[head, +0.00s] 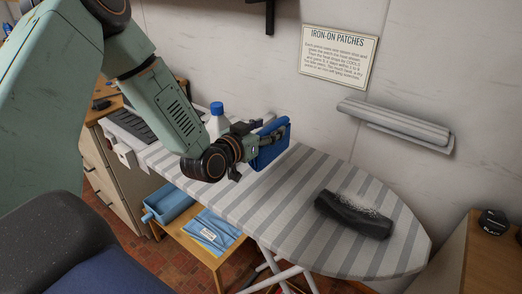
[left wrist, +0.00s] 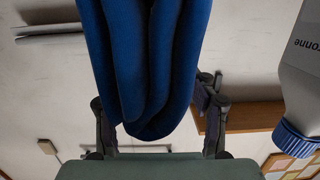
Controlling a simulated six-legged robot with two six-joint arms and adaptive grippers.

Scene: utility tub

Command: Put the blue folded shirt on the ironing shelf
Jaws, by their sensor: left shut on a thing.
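The blue folded shirt (head: 272,143) is held on edge above the far half of the striped ironing board (head: 300,190). My left gripper (head: 250,150) is shut on it. In the left wrist view the shirt (left wrist: 150,60) shows as thick dark blue folds between the two fingers. I cannot tell whether its lower edge touches the board. My right gripper is not in view.
A dark brush-like block (head: 353,214) lies on the board's right part. A white bottle with a blue cap (head: 217,121) stands behind my left wrist. The low shelf holds a blue bin (head: 168,203) and a light blue folded cloth (head: 212,230). A padded sleeve board (head: 393,122) is on the wall.

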